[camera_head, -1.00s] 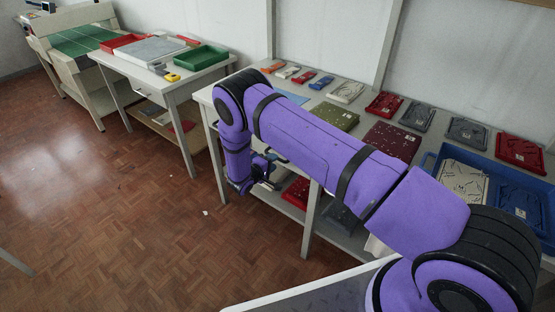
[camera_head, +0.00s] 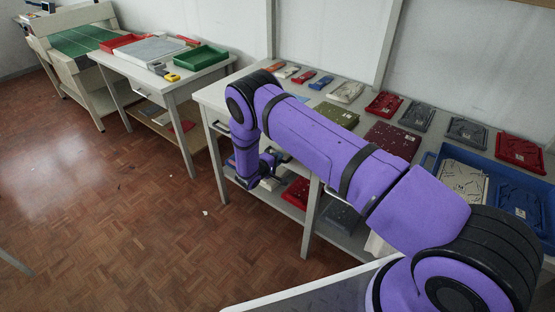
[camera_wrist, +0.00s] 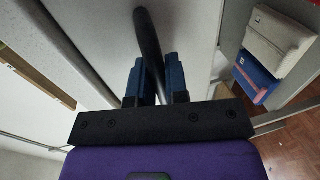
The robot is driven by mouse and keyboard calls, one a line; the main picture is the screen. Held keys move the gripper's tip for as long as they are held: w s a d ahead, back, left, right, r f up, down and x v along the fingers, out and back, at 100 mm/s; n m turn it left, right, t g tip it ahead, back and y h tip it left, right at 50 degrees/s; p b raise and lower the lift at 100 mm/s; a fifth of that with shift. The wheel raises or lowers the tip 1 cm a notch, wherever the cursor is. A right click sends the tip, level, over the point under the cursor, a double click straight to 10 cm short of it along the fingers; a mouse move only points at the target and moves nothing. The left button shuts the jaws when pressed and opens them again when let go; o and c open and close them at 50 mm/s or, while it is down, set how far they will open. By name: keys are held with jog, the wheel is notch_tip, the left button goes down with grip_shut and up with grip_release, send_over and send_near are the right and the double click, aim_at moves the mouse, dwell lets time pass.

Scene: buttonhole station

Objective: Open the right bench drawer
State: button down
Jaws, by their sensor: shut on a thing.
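In the wrist view, the two blue fingers of my gripper (camera_wrist: 155,62) are shut on a dark bar handle (camera_wrist: 147,30). The handle runs away between them along a pale grey panel (camera_wrist: 194,35), seen close up. In the head view, my gripper (camera_head: 270,163) is low at the front of the long bench (camera_head: 213,97), partly hidden by my wrist. My arm hides much of the bench front. A handle (camera_head: 220,128) shows at the bench's left end, and another (camera_head: 336,194) below my forearm. I cannot tell how far the held drawer stands out.
Several coloured trays and pouches lie on the bench top. A lower shelf holds a red tray (camera_head: 297,192) and other pieces; the wrist view shows a cream pouch (camera_wrist: 277,42) and a blue one (camera_wrist: 256,75). A second table (camera_head: 180,84) stands left. The parquet floor (camera_head: 130,215) in front is open.

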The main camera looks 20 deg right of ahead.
jog(key=f+v, duration=0.3)
jog(key=v, duration=1.2)
jog(key=a+f+v, duration=0.1)
jog(key=f+v, duration=0.2)
jog(key=v, duration=1.3)
jog(key=shift+s+f, duration=0.2)
jog(key=shift+s, duration=0.15)
jog(key=c, duration=1.1)
grip_release()
jog(key=shift+c, duration=0.2)
jog(key=v, duration=1)
jog(key=shift+s+a, duration=0.25)
jog(key=shift+a, duration=0.05)
jog(key=shift+r, duration=0.1)
